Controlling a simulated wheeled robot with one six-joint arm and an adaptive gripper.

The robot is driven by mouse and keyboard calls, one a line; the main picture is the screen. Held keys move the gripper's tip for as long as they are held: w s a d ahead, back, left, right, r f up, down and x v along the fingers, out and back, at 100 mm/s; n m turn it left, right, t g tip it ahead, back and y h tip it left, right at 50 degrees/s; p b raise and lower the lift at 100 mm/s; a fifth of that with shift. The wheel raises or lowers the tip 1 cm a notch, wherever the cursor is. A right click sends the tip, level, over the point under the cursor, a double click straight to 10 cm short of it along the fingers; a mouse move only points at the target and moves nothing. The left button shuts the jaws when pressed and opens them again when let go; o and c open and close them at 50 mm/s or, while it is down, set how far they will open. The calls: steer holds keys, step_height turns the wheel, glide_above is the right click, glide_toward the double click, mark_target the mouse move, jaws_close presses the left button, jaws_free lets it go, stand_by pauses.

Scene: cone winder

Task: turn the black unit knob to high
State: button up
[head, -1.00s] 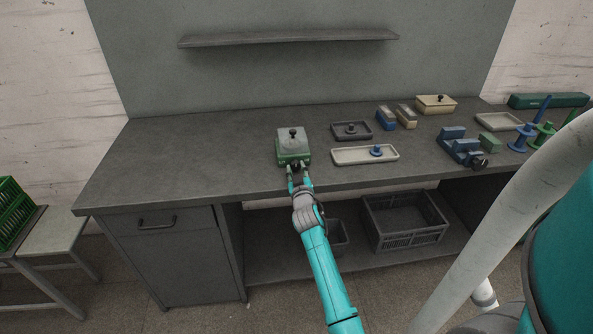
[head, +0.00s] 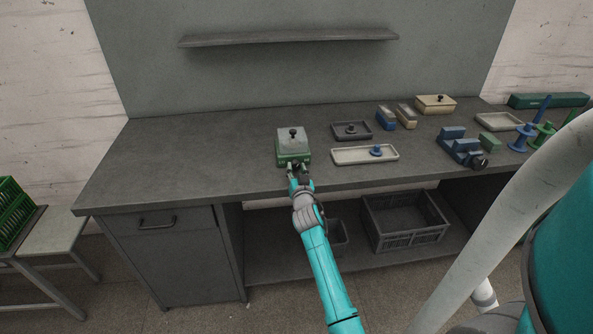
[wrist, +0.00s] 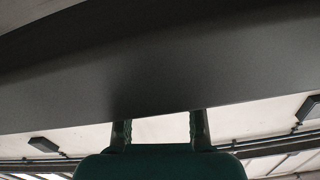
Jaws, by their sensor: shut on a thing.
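The green unit (head: 293,158) with a pale grey top stands near the front edge of the bench in the head view. A small black knob is on its front, low down, and is now largely hidden by my gripper (head: 298,169). My gripper reaches it from the front, its fingers shut on the knob, one to each side. The knob's pointer and any marks are too small to read. The wrist view shows two gripper fingers (wrist: 160,128) apart, with a dark grey surface above; the knob cannot be made out there.
A black knob (head: 293,133) sits on the unit's top. To the right are a pale tray (head: 345,157) with a blue peg, a dark tray (head: 341,135) and several blocks. A shelf (head: 290,39) hangs above. The bench left of the unit is clear.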

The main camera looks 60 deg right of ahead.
steer(key=shift+m, duration=1)
steer(key=o, duration=1.2)
steer(key=shift+c, duration=0.2)
